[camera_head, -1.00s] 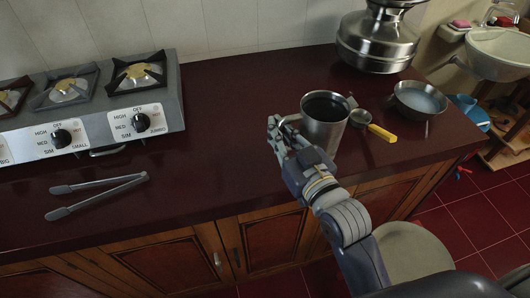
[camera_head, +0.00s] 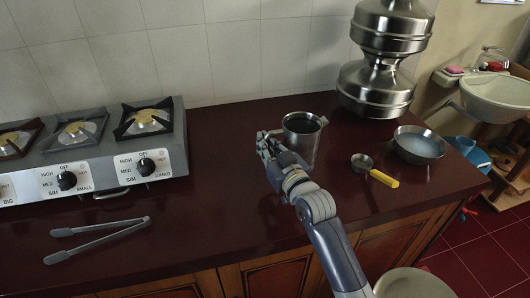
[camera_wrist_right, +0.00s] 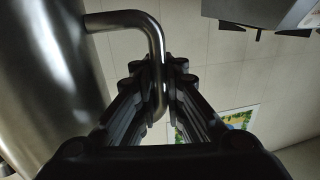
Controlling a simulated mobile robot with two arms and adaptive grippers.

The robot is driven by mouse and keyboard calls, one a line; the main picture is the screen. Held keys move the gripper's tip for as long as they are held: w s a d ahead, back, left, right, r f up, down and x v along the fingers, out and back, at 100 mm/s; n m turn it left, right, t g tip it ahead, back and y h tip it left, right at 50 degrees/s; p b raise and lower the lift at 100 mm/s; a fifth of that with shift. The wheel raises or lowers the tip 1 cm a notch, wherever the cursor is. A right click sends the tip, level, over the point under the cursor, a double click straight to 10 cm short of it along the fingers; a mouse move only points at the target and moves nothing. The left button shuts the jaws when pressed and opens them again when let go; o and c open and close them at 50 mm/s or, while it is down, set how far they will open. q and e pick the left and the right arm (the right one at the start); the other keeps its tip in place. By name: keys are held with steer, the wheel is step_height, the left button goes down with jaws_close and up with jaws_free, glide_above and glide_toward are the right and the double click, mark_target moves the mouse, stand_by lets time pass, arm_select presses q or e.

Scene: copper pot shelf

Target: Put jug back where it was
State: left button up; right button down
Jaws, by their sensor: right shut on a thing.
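The jug (camera_head: 302,143) is a metal vessel with dark contents or a dark inside, upright at the middle of the dark red counter in the head view. My right gripper (camera_head: 268,143) is at its left side, shut on its handle. In the right wrist view the handle (camera_wrist_right: 155,60) runs between the fingers of my right gripper (camera_wrist_right: 160,95), and the jug's wall (camera_wrist_right: 50,80) fills the left. Whether the jug's base touches the counter is hard to tell. My left gripper is not in view.
Tongs (camera_head: 100,238) lie at front left below the stove (camera_head: 90,155). The counter (camera_head: 225,150) between stove and jug is clear.

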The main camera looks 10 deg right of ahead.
steer(key=shift+f, duration=1.6)
steer(key=c, duration=2.1)
jaws_free()
steer(key=shift+f, duration=0.3)
steer(key=o, duration=0.4)
steer(key=shift+r, duration=0.1)
